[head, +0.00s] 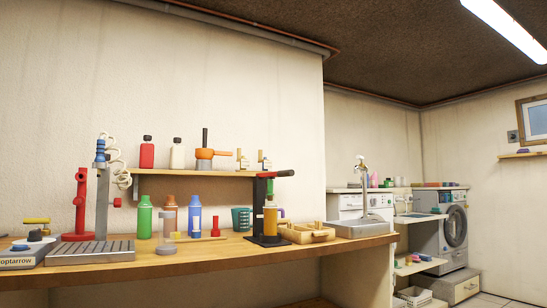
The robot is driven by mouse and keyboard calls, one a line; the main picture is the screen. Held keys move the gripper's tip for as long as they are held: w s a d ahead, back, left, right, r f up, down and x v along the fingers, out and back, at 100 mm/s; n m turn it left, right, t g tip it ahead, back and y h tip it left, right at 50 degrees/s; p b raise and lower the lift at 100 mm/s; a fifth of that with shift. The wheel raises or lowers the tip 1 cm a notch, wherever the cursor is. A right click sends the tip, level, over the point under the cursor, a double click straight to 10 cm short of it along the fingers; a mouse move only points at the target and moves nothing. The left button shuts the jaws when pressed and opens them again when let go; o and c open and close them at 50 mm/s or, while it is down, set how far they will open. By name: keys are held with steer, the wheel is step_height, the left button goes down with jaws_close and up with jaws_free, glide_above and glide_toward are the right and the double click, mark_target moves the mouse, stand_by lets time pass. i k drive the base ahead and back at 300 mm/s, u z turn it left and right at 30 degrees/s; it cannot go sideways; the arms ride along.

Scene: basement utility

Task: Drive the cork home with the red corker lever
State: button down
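The corker (258,209) is a dark upright stand on the wooden workbench, right of centre. Its red lever (270,174) lies nearly level across the top, with a dark grip at its right end. An amber bottle (270,221) stands upright in the corker under the lever. The cork is too small or hidden to make out. My gripper is not in view.
The workbench (200,254) carries green, orange and blue bottles left of the corker and a wooden tray (306,233) just right of it. A red stand (80,210) is at the left. A shelf (190,172) hangs behind. A sink (362,228) is further right.

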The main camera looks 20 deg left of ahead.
mark_target(285, 173)
steer(key=u, duration=0.9)
steer(key=i, duration=1.5)
steer(key=z, duration=0.9)
